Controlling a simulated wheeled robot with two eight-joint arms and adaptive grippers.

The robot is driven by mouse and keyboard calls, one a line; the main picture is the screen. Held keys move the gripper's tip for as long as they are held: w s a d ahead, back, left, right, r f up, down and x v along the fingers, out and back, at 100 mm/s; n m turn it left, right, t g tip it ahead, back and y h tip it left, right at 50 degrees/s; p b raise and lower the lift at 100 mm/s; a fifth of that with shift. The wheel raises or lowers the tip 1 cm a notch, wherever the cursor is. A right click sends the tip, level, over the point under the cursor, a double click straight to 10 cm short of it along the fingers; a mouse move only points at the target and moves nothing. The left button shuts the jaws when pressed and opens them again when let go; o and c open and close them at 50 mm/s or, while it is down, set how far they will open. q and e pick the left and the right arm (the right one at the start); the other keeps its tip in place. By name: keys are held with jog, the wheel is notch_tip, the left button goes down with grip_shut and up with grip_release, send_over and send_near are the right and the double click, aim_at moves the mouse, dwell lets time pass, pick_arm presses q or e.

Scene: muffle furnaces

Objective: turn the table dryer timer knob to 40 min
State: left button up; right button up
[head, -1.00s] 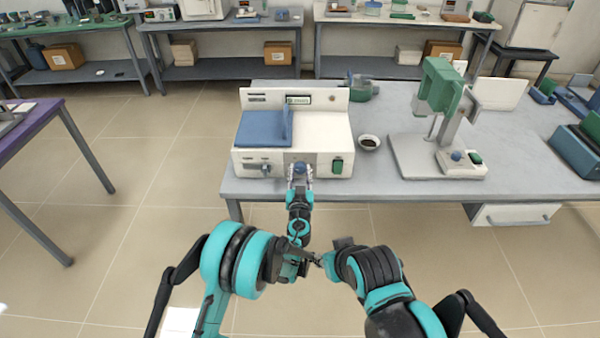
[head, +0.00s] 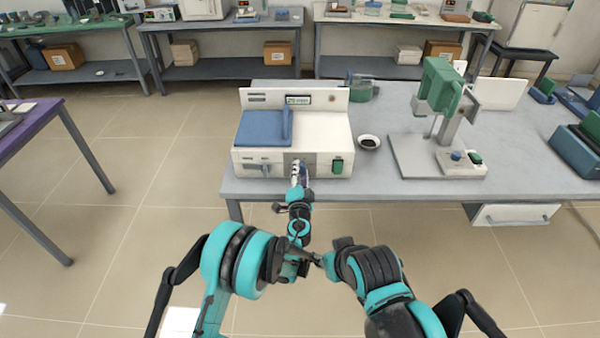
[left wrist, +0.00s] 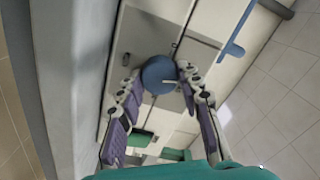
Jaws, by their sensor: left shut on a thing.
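The white table dryer (head: 326,130) with a blue lid stands near the front edge of the grey table. Its small display (head: 298,100) shows characters that I cannot read for sure. My left gripper (head: 299,172) is at the front of the dryer, shut on the knob. In the left wrist view its two fingers (left wrist: 157,88) stand on either side of the knob. The gripper mostly hides the knob in the head view.
A small dark-filled dish (head: 369,142) and a green-headed stand device (head: 438,110) are to the right.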

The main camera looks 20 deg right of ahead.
pick_arm(q)
jog(key=m, duration=0.4)
jog(key=shift+m, duration=1.9)
jog(key=o, duration=1.2)
jog(key=shift+c, duration=0.2)
jog(key=v, duration=0.7)
jog(key=shift+s, duration=0.3)
